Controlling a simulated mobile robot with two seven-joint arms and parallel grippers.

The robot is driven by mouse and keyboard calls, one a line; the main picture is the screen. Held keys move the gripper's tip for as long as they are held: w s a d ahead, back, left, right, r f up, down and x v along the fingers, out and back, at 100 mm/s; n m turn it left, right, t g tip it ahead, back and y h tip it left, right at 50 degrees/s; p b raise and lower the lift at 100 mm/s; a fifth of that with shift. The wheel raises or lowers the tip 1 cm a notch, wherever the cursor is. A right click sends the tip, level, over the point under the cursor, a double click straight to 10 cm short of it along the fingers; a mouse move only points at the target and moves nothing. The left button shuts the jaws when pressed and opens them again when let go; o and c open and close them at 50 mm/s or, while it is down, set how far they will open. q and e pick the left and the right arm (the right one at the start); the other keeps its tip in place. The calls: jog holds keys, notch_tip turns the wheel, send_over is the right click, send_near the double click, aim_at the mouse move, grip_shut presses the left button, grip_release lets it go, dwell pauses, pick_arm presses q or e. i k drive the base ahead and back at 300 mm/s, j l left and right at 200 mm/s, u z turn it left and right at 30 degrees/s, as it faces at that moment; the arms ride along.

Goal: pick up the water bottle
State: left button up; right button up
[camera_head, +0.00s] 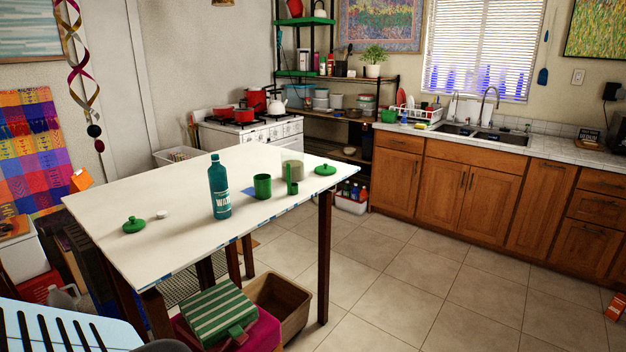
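A teal water bottle (219,190) with white lettering stands upright on the white table (180,243). It is left of a green cup (262,186) and close to the table's front edge. Neither of my grippers shows in the head view, and nothing is touching the bottle.
Green lids (134,225) and (325,170) lie at the table's left and right. A striped box (215,312) and a wooden crate (283,304) sit below. Tiled floor (410,275) is open to the right.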

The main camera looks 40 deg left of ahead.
aim_at(218, 180)
jog(key=i+u, duration=0.4)
jog(key=i, duration=0.2)
jog(key=i+l+u, duration=0.2)
jog(key=i+u, duration=0.15)
jog(key=i, duration=0.2)
jog(key=i+u, duration=0.4)
jog(key=i+l+u, duration=0.1)
jog(key=u, duration=0.3)
jog(key=i+l+u, duration=0.25)
jog(key=u, duration=0.15)
jog(key=i+l+u, duration=0.5)
jog(key=u, duration=0.3)
jog(key=i+l+u, duration=0.25)
jog(key=l, duration=0.2)
jog(key=l+u, duration=0.2)
jog(key=l, duration=0.2)
